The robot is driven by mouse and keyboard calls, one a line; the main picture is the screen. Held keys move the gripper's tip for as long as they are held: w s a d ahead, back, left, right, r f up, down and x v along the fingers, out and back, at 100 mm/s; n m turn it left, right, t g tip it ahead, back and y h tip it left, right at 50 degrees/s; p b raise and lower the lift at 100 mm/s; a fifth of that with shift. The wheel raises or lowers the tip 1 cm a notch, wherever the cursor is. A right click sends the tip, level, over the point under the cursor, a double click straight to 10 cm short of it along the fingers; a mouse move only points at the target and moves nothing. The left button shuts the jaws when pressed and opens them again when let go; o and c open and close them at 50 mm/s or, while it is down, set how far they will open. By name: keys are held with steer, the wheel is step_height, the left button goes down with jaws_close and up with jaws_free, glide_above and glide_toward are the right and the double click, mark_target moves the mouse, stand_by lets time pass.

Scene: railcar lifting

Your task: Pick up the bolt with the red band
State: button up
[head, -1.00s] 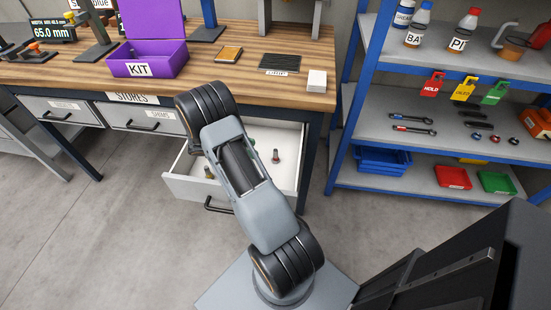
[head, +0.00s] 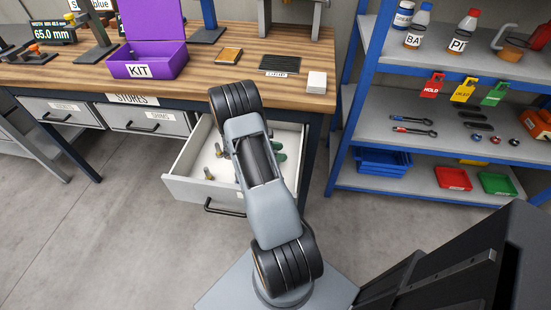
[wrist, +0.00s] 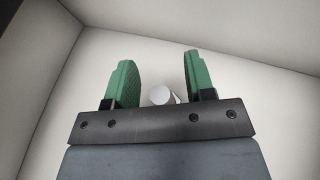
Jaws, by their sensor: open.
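My gripper (wrist: 157,58) is open, with its green fingers pointing down into the open drawer. In the wrist view a bolt (wrist: 161,95) shows as a pale round end between the fingers, close to the gripper's base plate; no band on it can be seen. In the head view the green fingers (head: 279,150) show beside my arm on the drawer's right side. Two other bolts, one nearer (head: 208,174) and one farther (head: 219,150), stand on the left side of the drawer. No red band can be made out on any bolt.
The white drawer (head: 187,187) is pulled out under the wooden bench (head: 215,62); its walls surround the bolts. A blue shelf rack (head: 345,125) stands to the right.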

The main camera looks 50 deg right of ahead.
steer(key=shift+s+d+f, duration=0.1)
steer(key=shift+c, duration=0.4)
jaws_close()
